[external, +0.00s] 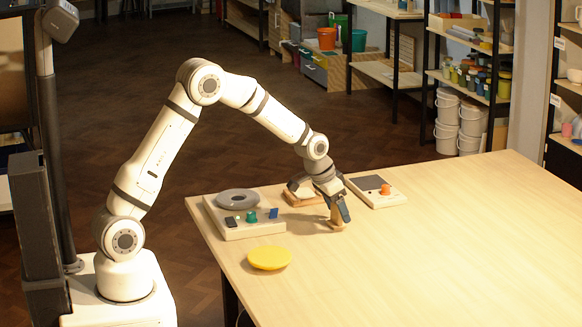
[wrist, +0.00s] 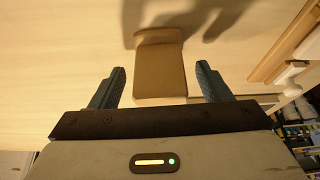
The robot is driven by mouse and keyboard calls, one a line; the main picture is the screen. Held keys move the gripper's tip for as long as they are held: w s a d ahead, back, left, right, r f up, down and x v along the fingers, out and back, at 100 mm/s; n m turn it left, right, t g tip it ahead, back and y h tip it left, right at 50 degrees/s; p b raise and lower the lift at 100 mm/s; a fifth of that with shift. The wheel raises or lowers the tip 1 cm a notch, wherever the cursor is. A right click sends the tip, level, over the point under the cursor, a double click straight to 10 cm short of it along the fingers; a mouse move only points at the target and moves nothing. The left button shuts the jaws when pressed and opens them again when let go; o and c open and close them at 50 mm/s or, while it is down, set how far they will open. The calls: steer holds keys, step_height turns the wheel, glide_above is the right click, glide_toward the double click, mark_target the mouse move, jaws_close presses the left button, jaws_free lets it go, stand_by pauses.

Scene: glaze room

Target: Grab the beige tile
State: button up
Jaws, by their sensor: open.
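The beige tile (wrist: 160,68) shows in the wrist view as a tan block with a ledge-like far end. It lies between the two fingers of my gripper (wrist: 161,70), with a gap on each side. In the external view my gripper (external: 320,202) points down close over the table, its fingers apart and empty. A small tan piece, which looks like the tile (external: 337,218), shows by the right finger and is partly hidden by it.
A pale wooden table (external: 440,250) has wide free room to the right. A yellow disc (external: 269,258) lies in front. A white board (external: 232,222) with a grey disc (external: 238,198) and small coloured pieces stands left. A wooden tray (external: 300,197) and a scale-like board (external: 367,191) are behind.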

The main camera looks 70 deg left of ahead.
steer(key=shift+c, duration=0.3)
steer(key=c, duration=1.1)
steer(key=shift+o, duration=0.2)
steer(key=shift+r, duration=0.1)
